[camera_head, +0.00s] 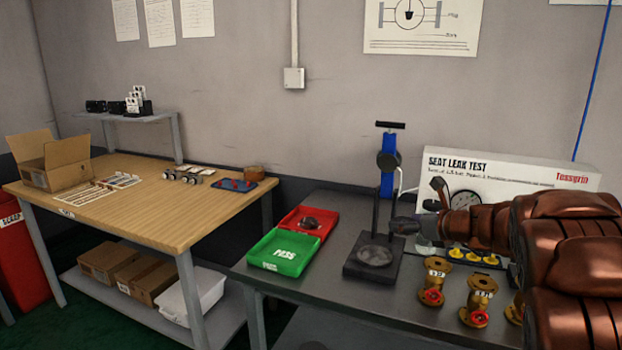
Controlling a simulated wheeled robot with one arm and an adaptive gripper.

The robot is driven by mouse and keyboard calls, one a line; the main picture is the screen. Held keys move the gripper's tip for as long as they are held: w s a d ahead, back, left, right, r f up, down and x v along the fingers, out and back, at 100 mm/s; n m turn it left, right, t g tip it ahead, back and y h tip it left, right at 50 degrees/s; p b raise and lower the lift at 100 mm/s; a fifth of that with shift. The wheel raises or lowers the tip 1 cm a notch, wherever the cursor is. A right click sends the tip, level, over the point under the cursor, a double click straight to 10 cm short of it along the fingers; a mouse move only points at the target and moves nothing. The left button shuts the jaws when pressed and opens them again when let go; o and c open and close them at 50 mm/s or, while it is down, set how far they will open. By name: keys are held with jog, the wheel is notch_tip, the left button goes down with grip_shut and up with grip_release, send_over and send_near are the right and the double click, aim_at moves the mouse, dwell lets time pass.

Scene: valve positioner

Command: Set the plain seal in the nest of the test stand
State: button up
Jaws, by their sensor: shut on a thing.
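The test stand (352,268) is on the dark bench, with a black base, upright posts and a blue column behind them. Its nest (375,256) is a round grey seat on the base and looks empty. My gripper (396,227) reaches in from the right, just above and to the right of the nest, close to the posts. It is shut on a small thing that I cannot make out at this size. I cannot pick out the plain seal for sure.
Brass valves (432,283) and several yellow pieces (473,257) stand to the right, below my arm. A green tray (281,254) and a red tray (302,219) holding a dark object lie left of the stand. The seat leak test panel (500,170) stands behind.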

jog(key=s+a+f+m+t+h+b, duration=0.1)
jog(key=s+a+f, duration=0.1)
jog(key=a+f, duration=0.15)
jog(key=s+a+f+m+h, duration=0.1)
jog(key=s+a+f, duration=0.15)
jog(key=f, duration=0.25)
notch_tip(320, 180, up, 15)
jog(key=p, duration=1.4)
jog(key=shift+d+p, duration=0.25)
jog(key=shift+p, duration=0.15)
jog(key=shift+s+d, duration=0.1)
jog(key=shift+s, duration=0.05)
